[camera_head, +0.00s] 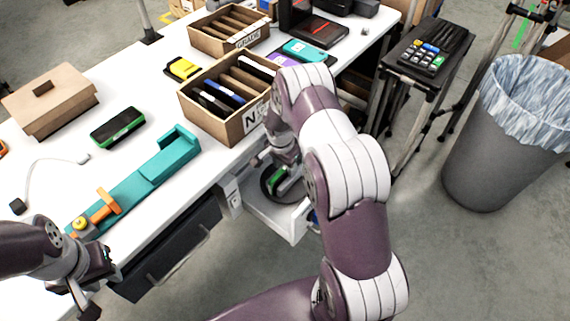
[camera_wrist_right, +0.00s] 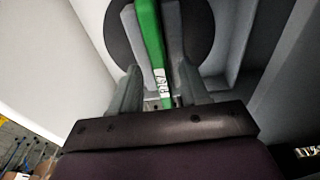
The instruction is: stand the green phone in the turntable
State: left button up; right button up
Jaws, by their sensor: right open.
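A green phone (camera_head: 277,177) stands on edge on the dark round turntable (camera_head: 268,190) in the open drawer below the desk's right edge. In the right wrist view the green phone (camera_wrist_right: 152,38) is seen edge-on, upright between grey uprights, over the dark disc of the turntable (camera_wrist_right: 202,35). My right gripper (camera_head: 283,162) is down at the drawer; in its wrist view the jaws (camera_wrist_right: 158,80) are open on both sides of the phone. Whether they touch it I cannot tell. My left gripper (camera_head: 92,282) hangs empty by the desk's front edge, its opening unclear.
A black phone with a green edge (camera_head: 118,125) lies on the desk beside a teal stand (camera_head: 160,165). A divided carton (camera_head: 215,115) stands near the drawer (camera_head: 287,222). A lidded box (camera_head: 50,105) is at left. A bin (camera_head: 495,150) stands at right.

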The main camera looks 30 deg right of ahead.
notch_tip(320, 180, up, 12)
jog(key=a, duration=0.1)
jog(key=shift+s+a+r, duration=0.25)
notch_tip(320, 180, up, 7)
jog(key=p, duration=0.5)
